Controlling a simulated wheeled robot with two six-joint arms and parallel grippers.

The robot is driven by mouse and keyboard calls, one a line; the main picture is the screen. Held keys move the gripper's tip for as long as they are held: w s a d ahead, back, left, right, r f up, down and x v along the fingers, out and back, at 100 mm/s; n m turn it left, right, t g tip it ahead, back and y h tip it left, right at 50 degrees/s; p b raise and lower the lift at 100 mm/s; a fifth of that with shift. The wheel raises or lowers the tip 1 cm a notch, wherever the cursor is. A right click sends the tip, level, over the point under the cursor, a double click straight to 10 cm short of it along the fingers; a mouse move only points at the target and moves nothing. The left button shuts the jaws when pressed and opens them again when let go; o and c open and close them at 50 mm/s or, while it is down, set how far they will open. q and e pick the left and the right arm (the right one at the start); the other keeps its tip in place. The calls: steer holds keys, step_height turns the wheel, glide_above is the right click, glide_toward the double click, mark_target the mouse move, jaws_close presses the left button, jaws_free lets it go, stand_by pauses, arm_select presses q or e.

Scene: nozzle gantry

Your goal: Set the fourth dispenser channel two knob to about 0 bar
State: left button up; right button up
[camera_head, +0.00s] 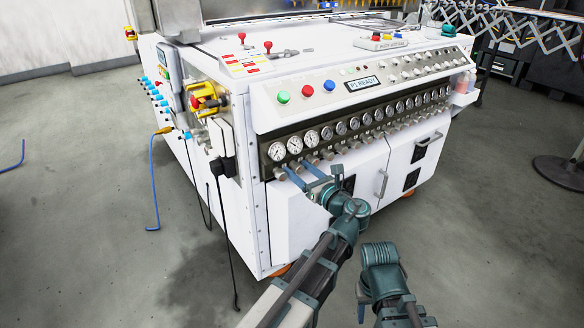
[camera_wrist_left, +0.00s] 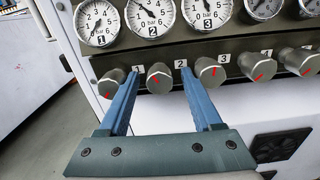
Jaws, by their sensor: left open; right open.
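The channel two knob (camera_wrist_left: 159,77) is a grey round knob with a red mark, second from the left, below the gauge marked 2 (camera_wrist_left: 150,15). That gauge's needle points to the upper left. The knob also shows in the head view (camera_head: 298,167). My left gripper (camera_wrist_left: 158,74) is open, its blue fingers on either side of this knob with gaps visible; contact cannot be told. In the head view the left gripper (camera_head: 301,172) reaches the cabinet's left end. My right gripper (camera_head: 362,301) is low in front of the cabinet, with nothing visible in it.
Neighbouring knobs (camera_wrist_left: 109,83) and (camera_wrist_left: 208,71) sit close outside the two fingers. A long row of gauges (camera_head: 354,123) runs right along the white cabinet (camera_head: 290,225). Above are coloured buttons (camera_head: 307,90) and a display (camera_head: 363,83). Floor in front is clear.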

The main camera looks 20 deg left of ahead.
arm_select(q)
jaws_close()
stand_by(0.3)
steer(key=shift+n, duration=0.3)
steer(key=n, duration=0.5)
steer(key=shift+d, duration=0.1)
steer(key=n, duration=0.5)
steer(key=shift+n, duration=0.4)
steer(key=n, duration=0.5)
steer(key=shift+r, duration=0.1)
steer(key=shift+n, duration=2.5)
